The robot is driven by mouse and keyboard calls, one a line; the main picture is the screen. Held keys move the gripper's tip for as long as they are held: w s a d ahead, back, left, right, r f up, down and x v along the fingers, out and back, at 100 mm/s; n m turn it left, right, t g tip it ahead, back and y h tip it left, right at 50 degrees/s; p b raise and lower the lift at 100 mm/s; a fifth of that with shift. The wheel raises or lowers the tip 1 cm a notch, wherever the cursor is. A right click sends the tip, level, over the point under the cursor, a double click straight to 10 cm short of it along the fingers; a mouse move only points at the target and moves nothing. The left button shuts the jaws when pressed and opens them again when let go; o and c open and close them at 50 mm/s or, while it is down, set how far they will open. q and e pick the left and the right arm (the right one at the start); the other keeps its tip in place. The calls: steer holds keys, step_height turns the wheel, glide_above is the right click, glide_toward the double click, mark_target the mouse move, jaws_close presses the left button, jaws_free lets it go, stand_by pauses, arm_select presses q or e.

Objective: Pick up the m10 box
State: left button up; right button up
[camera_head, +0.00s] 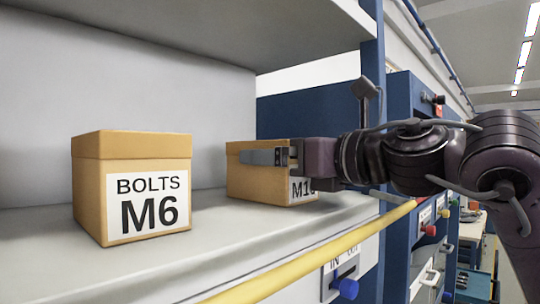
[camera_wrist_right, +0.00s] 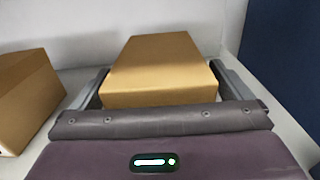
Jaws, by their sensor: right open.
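The M10 box (camera_head: 262,182) is a tan cardboard box with a lid and a white label, standing upright on the shelf at the right. My right gripper (camera_head: 270,157) reaches in from the right at the height of its lid and hides part of its front. In the right wrist view the M10 box (camera_wrist_right: 160,68) lies between the two open fingers (camera_wrist_right: 160,82), one on each side. I cannot tell whether the fingers touch it. My left gripper is not in view.
A second tan box labelled BOLTS M6 (camera_head: 132,188) stands to the left on the same shelf (camera_head: 290,235), also in the right wrist view (camera_wrist_right: 25,95). A yellow rail (camera_head: 320,252) runs along the shelf's front edge. A blue post (camera_head: 372,60) stands at the right, and another shelf (camera_head: 220,25) hangs above.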

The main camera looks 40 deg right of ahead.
steer(key=shift+w, duration=0.15)
steer(key=c, duration=1.4)
steer(key=shift+o, duration=0.2)
